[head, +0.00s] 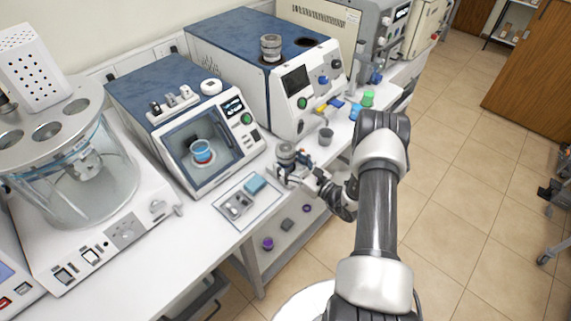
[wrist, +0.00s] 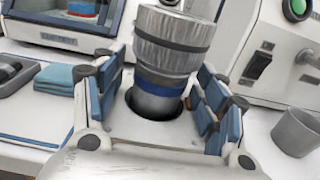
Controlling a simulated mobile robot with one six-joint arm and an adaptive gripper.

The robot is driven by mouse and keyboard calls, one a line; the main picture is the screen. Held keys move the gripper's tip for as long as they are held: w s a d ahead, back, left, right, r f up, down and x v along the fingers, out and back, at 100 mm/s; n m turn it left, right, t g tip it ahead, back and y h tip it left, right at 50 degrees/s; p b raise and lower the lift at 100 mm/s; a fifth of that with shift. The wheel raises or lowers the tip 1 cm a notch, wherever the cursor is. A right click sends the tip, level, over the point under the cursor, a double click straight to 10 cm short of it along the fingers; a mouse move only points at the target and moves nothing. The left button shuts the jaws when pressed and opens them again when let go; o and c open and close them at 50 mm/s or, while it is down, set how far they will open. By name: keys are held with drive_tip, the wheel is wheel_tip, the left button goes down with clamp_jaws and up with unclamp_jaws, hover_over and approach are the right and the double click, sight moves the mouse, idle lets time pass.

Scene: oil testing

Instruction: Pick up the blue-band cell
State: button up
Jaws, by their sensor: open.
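The blue-band cell (wrist: 172,45) is a grey metal cylinder with a knurled upper part and a blue band low on its body. It stands slightly tilted in the wrist picture, its lower end in a dark round hole of a white holder (wrist: 125,125). My gripper (wrist: 160,88) is open, with one blue-padded finger on each side of the cell; I cannot tell whether either pad touches it. In the head view the cell (head: 286,151) stands on the bench front, with my gripper (head: 295,170) at it. Its band is hard to make out there.
A similar metal cell (head: 270,46) sits atop the blue-topped instrument. A grey cup (head: 325,136) stands right of my gripper. A folded blue cloth (head: 255,183) lies on a mat to the left. A windowed device (head: 205,140) holds a blue-and-red vessel. The bench edge is close.

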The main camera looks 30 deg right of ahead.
drive_tip(key=shift+w+a, duration=0.2)
drive_tip(key=shift+w, duration=0.45)
drive_tip(key=shift+c, duration=0.2)
drive_tip(key=shift+r, duration=0.1)
drive_tip(key=c, duration=1.3)
